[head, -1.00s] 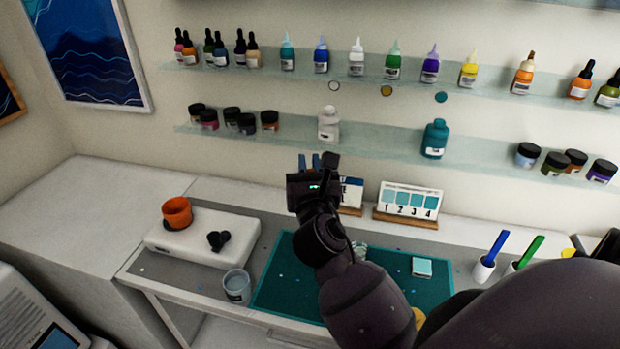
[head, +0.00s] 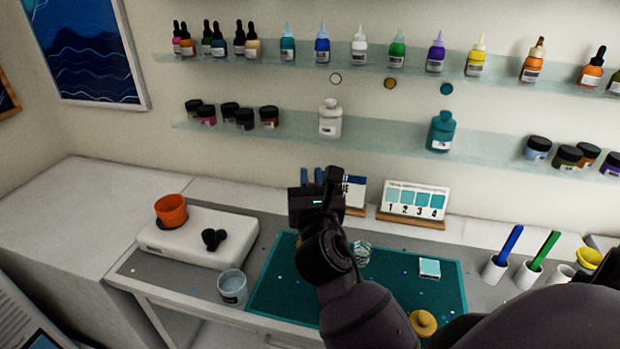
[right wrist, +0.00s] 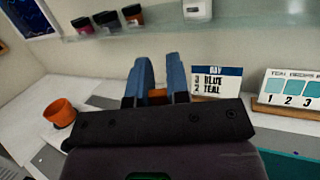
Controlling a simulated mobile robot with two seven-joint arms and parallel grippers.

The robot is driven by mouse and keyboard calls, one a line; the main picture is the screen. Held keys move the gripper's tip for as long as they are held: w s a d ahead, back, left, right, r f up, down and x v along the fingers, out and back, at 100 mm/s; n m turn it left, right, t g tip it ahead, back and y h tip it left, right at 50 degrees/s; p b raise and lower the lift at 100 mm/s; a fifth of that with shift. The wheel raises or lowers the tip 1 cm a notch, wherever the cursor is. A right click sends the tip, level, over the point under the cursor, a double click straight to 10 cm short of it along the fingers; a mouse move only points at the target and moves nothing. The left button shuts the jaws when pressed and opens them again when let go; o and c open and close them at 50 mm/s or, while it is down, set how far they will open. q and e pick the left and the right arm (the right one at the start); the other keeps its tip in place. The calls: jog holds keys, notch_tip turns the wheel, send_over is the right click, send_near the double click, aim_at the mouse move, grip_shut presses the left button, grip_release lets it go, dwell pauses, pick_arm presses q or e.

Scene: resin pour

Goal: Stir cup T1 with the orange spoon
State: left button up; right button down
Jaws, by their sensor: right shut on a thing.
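My right gripper (head: 314,177) is raised over the back of the mat, in front of the shelves. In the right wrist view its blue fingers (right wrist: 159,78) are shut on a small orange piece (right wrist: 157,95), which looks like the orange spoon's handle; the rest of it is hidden. A clear cup (head: 361,253) stands on the teal mat (head: 278,288), just right of my forearm and partly hidden by it. No T1 label is readable, so I cannot tell whether this is cup T1. My left gripper is not in view.
A grey-blue cup (head: 232,288) stands left of the mat. An orange cup (head: 171,211) is on a white device (head: 190,243). Blue (head: 510,240) and green (head: 544,250) handles stand in white holders at right. A swatch card (head: 414,200) stands behind the mat.

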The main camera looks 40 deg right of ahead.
pick_arm(q)
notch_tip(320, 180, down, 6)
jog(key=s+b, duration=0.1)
jog(key=b, duration=0.3)
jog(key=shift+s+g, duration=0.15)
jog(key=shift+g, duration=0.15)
pick_arm(e)
jog(key=shift+w+d+f, duration=0.1)
jog(key=shift+w+f, duration=0.1)
jog(key=shift+f, duration=1.05)
jog(key=shift+w+d+f, duration=0.1)
jog(key=shift+w+f, duration=0.15)
jog(key=shift+f, duration=1.05)
jog(key=shift+w+d+f, duration=0.1)
jog(key=shift+w+f, duration=0.1)
jog(key=shift+f, duration=1.05)
